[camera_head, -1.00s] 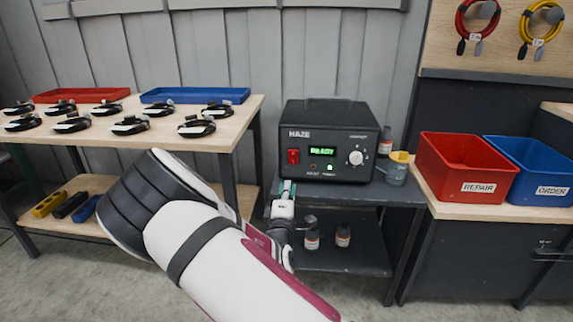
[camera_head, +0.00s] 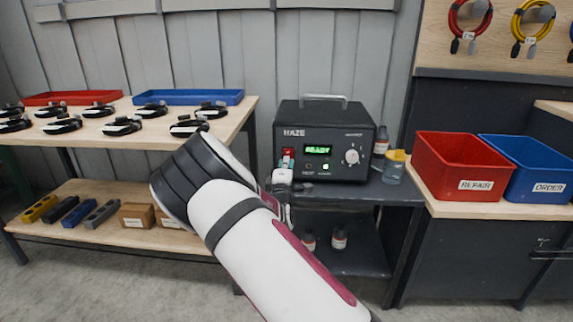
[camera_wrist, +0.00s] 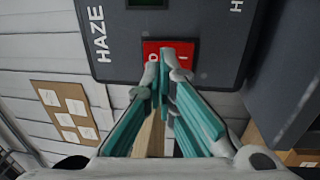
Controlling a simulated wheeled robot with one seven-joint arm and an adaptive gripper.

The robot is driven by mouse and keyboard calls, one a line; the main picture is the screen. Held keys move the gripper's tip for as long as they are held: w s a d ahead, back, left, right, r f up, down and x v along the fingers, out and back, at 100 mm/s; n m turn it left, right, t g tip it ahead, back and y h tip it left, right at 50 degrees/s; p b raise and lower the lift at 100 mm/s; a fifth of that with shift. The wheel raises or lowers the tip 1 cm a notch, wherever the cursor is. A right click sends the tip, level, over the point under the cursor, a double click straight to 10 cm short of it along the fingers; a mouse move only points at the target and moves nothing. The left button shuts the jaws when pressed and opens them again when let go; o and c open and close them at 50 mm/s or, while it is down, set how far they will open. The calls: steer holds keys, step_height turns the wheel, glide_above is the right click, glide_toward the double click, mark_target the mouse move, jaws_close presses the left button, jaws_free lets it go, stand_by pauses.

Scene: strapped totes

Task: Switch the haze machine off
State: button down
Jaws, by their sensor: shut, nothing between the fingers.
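The haze machine (camera_head: 325,140) is a black box with a handle on top, standing on a dark shelf cart. Its green display reads READY, and a white knob is at the right of its front. Its red rocker switch (camera_head: 289,153) is at the left of the front; in the wrist view the red switch (camera_wrist: 181,47) lies just beyond my fingertips. My gripper (camera_wrist: 165,75) is shut and empty, its teal fingers together in front of the switch and partly covering it. I cannot tell whether the fingertips touch it. In the head view my gripper (camera_head: 283,166) is at the machine's lower left.
A cup with a yellow top (camera_head: 395,166) and a bottle (camera_head: 381,141) stand right of the machine. Red (camera_head: 460,168) and blue (camera_head: 540,172) bins sit on the right bench. A wooden table (camera_head: 150,137) with several small black devices is at left. Bottles stand on the lower shelf.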

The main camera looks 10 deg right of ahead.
steer(key=shift+x, duration=0.85)
steer(key=shift+w+d, duration=0.1)
steer(key=shift+w, duration=0.1)
steer(key=shift+w+d+r+b, duration=0.1)
steer(key=shift+w+r+b, duration=0.15)
steer(key=shift+w+b, duration=0.05)
